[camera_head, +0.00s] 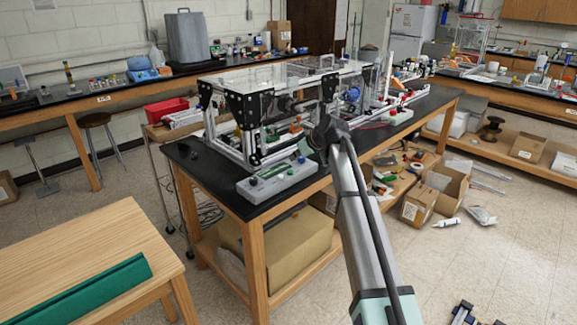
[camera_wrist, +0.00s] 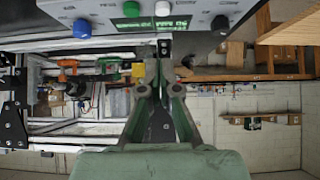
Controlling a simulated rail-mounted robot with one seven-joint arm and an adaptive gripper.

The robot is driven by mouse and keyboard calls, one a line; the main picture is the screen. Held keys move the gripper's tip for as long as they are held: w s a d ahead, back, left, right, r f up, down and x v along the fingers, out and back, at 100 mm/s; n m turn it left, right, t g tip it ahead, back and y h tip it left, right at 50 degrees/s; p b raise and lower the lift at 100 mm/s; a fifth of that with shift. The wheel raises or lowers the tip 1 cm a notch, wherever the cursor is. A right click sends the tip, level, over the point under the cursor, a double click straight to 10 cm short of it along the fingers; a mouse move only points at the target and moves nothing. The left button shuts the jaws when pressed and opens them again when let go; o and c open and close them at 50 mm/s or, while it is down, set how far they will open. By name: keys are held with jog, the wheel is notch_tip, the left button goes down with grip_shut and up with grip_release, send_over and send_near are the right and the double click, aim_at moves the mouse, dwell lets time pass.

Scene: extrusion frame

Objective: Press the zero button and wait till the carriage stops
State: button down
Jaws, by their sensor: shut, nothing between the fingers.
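A light grey control box (camera_head: 278,182) sits on the front edge of the black bench top, below the extrusion frame. In the wrist view the box (camera_wrist: 110,12) spans the top edge, with a blue knob (camera_wrist: 82,28), a green button (camera_wrist: 131,9), a white button (camera_wrist: 162,9), a black knob (camera_wrist: 219,24) and a lit green display (camera_wrist: 150,24). Labels are too small to read, so I cannot tell which is zero. My gripper (camera_head: 304,147) is shut and empty, above the box's right end; its fingers (camera_wrist: 160,72) show below the display. I cannot make out the carriage clearly.
The extrusion frame (camera_head: 250,128) with its clear top stands close behind the box. A wooden table (camera_head: 90,250) with a green strip is at front left. Cardboard boxes (camera_head: 419,204) stand right of the bench. The floor between is mostly clear.

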jog(key=shift+v, duration=1.15)
jog(key=s+d+f+m+g+h, duration=0.3)
jog(key=s+f, duration=0.5)
jog(key=f, duration=0.6)
jog(key=s+d+f+m+g, duration=0.1)
jog(key=s+d+f+m, duration=0.1)
jog(key=s+d+f, duration=0.9)
jog(key=s+a+f+m+g+h, duration=0.1)
jog(key=s+f+m+h, duration=0.35)
jog(key=f, duration=1.25)
jog(key=s+d+f+g, duration=0.2)
jog(key=s+f, duration=0.4)
jog(key=s, duration=0.9)
jog(key=s+d+f+g, duration=0.3)
jog(key=s+f, duration=0.4)
jog(key=s, duration=0.8)
jog(key=s+d+f+g, duration=0.3)
jog(key=s+f, duration=0.3)
jog(key=s, duration=1)
jog(key=shift+d+f+y, duration=0.3)
jog(key=shift+f+y, duration=0.05)
jog(key=shift+f, duration=0.05)
